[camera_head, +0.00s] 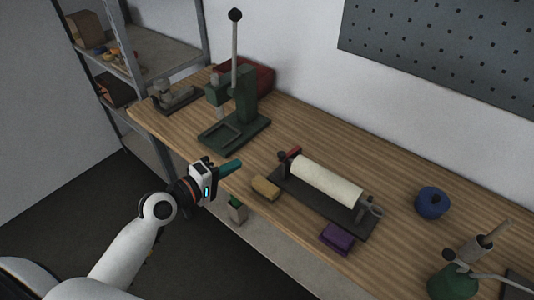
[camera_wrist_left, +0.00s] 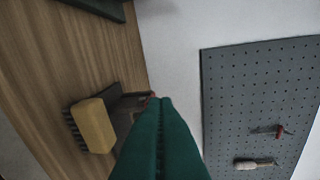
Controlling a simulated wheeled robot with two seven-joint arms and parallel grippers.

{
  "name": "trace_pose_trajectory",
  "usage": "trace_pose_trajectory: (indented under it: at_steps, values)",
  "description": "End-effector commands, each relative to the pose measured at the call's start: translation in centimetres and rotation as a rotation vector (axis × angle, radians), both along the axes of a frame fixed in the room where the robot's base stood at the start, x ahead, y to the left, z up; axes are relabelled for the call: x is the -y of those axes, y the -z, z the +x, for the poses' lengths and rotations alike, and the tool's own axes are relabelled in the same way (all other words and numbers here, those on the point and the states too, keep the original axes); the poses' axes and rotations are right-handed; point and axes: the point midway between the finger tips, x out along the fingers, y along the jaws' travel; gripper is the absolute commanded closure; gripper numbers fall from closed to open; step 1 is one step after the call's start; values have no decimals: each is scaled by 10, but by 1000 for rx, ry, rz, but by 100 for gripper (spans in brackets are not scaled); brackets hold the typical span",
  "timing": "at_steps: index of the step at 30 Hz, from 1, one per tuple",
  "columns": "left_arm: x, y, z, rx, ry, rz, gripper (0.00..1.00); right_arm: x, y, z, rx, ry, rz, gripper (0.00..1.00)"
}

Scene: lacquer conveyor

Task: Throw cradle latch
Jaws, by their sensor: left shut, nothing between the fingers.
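The cradle (camera_head: 284,186) is a dark base on the bench with a pale roller (camera_head: 327,181) lying across it between end supports. A small red-tipped part, seemingly the latch (camera_head: 290,154), stands at its left end. My left gripper (camera_head: 236,165) has teal fingers, shut and empty, left of the cradle and apart from the latch. In the left wrist view the shut fingers (camera_wrist_left: 160,125) hide much of the cradle (camera_wrist_left: 135,98). A speck of red shows just past their tips. My right gripper is not in view.
A yellow brush (camera_head: 265,187) and purple block (camera_head: 337,237) lie before the cradle. A green lever press (camera_head: 240,115) stands at the back left. A blue spool (camera_head: 432,202) and green can (camera_head: 452,281) are to the right. A pegboard (camera_head: 440,50) hangs behind.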

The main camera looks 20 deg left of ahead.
Motion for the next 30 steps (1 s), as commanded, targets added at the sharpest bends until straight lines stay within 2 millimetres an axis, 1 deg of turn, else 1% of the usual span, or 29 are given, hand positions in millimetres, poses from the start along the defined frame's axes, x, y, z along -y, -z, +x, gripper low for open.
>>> trace_pose_trajectory:
  at_steps: [1, 4, 7, 10, 13, 15, 18, 22, 30]
  values:
    - [4, -3, 11, 3, -2, -3, 100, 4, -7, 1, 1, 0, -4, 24]
    - [14, 0, 32, 2, -2, -3, 100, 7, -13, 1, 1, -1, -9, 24]
    - [23, 4, 51, 3, -2, -1, 100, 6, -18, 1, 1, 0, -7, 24]
    - [32, 7, 68, 3, -1, 1, 100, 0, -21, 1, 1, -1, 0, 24]
    - [48, 11, 70, -1, 0, -2, 100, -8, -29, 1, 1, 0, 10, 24]
    - [55, 14, 73, 0, -2, 0, 100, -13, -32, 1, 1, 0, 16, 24]
    - [63, 17, 75, 0, -2, 0, 100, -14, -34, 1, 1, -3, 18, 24]
    - [67, 18, 77, 2, -2, 3, 100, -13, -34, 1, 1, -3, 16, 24]
    - [67, 19, 77, 2, -2, 3, 100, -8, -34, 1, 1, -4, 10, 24]
